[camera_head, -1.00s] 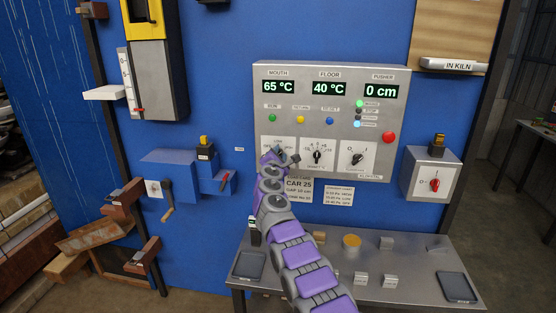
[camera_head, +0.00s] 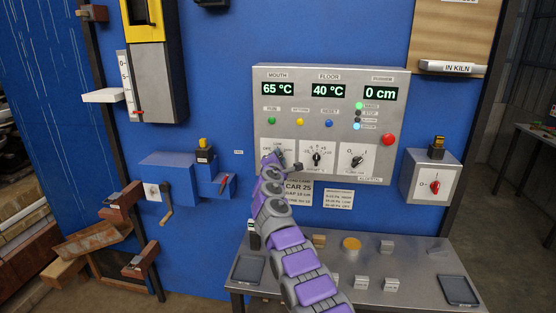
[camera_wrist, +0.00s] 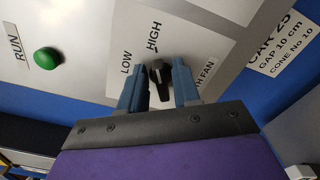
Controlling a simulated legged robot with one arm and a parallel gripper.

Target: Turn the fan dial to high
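The fan dial is a black knob (camera_wrist: 160,78) with a pale tip on a white plate marked LOW and HIGH in the wrist view. Its pointer seems to aim up toward the HIGH label (camera_wrist: 153,37). My gripper (camera_wrist: 158,72) has its two blue fingers on either side of the knob, apparently with narrow gaps, so it looks open around it; contact is hard to judge. In the head view my gripper (camera_head: 276,158) is at the lower left plate of the grey control panel (camera_head: 330,76) and hides most of this dial.
To the right are a second dial (camera_head: 317,158) and a third dial (camera_head: 357,161) on the same panel. A red button (camera_head: 388,140) and a green RUN button (camera_wrist: 47,58) are nearby. A grey table (camera_head: 410,270) with small blocks stands below.

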